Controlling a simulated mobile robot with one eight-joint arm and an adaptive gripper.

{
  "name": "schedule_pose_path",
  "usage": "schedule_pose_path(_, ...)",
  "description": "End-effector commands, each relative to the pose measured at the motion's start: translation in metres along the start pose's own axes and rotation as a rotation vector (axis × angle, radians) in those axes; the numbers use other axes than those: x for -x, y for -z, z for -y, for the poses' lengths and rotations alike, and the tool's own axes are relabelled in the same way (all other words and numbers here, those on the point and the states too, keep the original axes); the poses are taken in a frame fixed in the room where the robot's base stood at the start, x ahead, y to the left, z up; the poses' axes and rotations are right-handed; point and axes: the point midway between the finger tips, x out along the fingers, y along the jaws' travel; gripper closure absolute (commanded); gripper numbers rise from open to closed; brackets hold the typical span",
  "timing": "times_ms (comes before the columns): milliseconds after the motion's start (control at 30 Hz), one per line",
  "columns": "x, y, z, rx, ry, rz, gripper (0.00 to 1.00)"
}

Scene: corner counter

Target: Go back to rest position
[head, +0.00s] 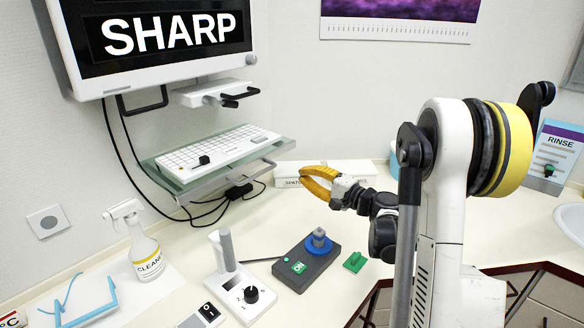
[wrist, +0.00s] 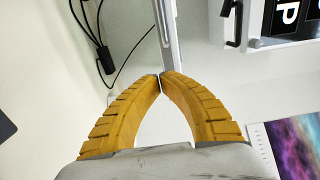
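My gripper (head: 303,173) has yellow ribbed fingers and hangs in the air above the middle of the counter, pointing left in the head view. In the wrist view, my gripper (wrist: 160,77) has its two fingertips touching, with an empty gap between the curved fingers behind them. It holds nothing. In the head view it is in front of the white box (head: 345,168) labelled "SPAT...", whose label is partly covered.
The counter holds a spray bottle (head: 145,245), a grey device with a green ON button (head: 298,267), a green block (head: 355,262) and a control box with a knob (head: 252,294). A keyboard (head: 215,148) sits on a wall shelf below a screen (head: 160,40). A RINSE sign (head: 560,155) stands right.

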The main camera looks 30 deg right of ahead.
Motion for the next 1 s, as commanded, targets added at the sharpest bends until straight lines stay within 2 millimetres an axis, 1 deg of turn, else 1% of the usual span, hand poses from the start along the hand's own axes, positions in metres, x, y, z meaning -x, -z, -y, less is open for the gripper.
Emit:
schedule_pose_path(33, 0.007, 0.0, 0.001, 0.0, 0.0, -0.001, 1.0)
schedule_pose_path(100, 0.013, 0.001, 0.001, 0.0, 0.0, -0.001, 1.0)
schedule_pose_path(200, 0.018, 0.0, 0.0, 0.0, 0.0, 0.0, 1.0)
schedule_pose_path(333, 0.019, -0.001, 0.0, 0.001, -0.002, 0.002, 1.0)
schedule_pose_path(400, 0.016, -0.007, 0.001, 0.01, -0.017, 0.01, 1.0)
schedule_pose_path(467, 0.012, -0.02, 0.003, 0.031, -0.051, 0.025, 1.0)
schedule_pose_path(567, 0.004, -0.057, 0.007, 0.098, -0.151, 0.071, 1.0)
schedule_pose_path(600, 0.002, -0.076, 0.007, 0.136, -0.203, 0.094, 1.0)
schedule_pose_path(667, 0.003, -0.107, 0.008, 0.203, -0.287, 0.132, 1.0)
schedule_pose_path(700, 0.007, -0.128, 0.007, 0.251, -0.342, 0.158, 1.0)
schedule_pose_path(733, 0.011, -0.142, 0.006, 0.289, -0.382, 0.177, 1.0)
schedule_pose_path(767, 0.015, -0.156, 0.005, 0.327, -0.422, 0.194, 1.0)
schedule_pose_path(800, 0.023, -0.174, 0.004, 0.38, -0.473, 0.217, 1.0)
schedule_pose_path(867, 0.038, -0.199, 0.0, 0.463, -0.546, 0.252, 1.0)
schedule_pose_path(900, 0.049, -0.215, -0.003, 0.521, -0.594, 0.274, 1.0)
schedule_pose_path(967, 0.069, -0.235, -0.007, 0.609, -0.661, 0.306, 1.0)
schedule_pose_path(1000, 0.083, -0.247, -0.011, 0.672, -0.704, 0.326, 1.0)
